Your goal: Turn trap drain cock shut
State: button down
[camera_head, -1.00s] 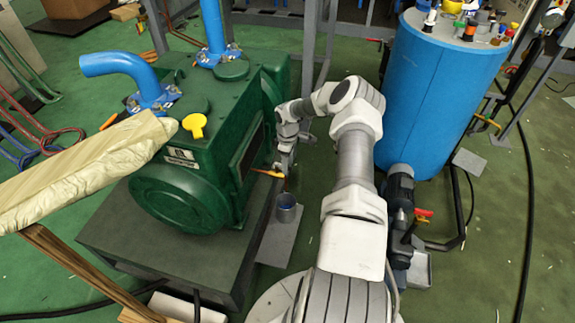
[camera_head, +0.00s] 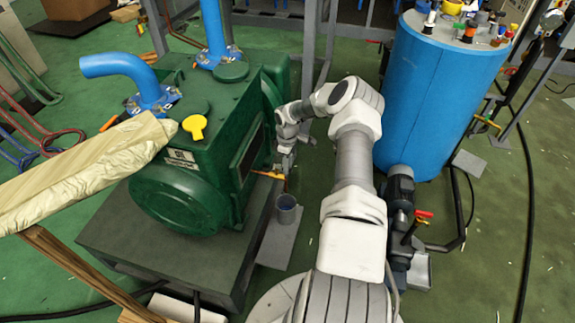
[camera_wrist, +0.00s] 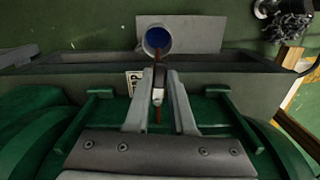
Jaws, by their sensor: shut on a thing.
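The drain cock (camera_head: 284,178) shows as a small orange-yellow piece at the end of a thin brownish pipe (camera_head: 263,173) coming from the side of the green pump (camera_head: 225,140). My gripper (camera_head: 286,166) points down at it, with the fingers shut on the cock's handle.
A grey cup (camera_head: 287,208) with a bluish inside stands just below the cock on a light plate (camera_head: 279,240). The blue tank (camera_head: 440,95) stands right of my arm. A small motor with a red handle (camera_head: 424,214) is beside my arm. A wrapped pipe (camera_head: 90,170) crosses at left.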

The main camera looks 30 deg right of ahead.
jog(key=shift+w+a+m+b, duration=0.1)
jog(key=shift+a+m+b, duration=0.65)
jog(key=shift+m, duration=2.05)
jog(key=shift+w+a+m+b, duration=0.2)
jog(key=shift+a+m, duration=0.9)
jog(key=shift+m, duration=1.7)
jog(key=shift+w+a+m+b, duration=0.1)
jog(key=shift+a+m+b, duration=0.65)
jog(key=shift+m, duration=2.05)
jog(key=shift+a+r, duration=0.1)
jog(key=shift+a, duration=0.1)
jog(key=c, duration=0.8)
grip_release()
jog(key=shift+o, duration=0.2)
notch_tip(320, 180, up, 17)
jog(key=p, duration=0.5)
jog(key=shift+r, duration=0.15)
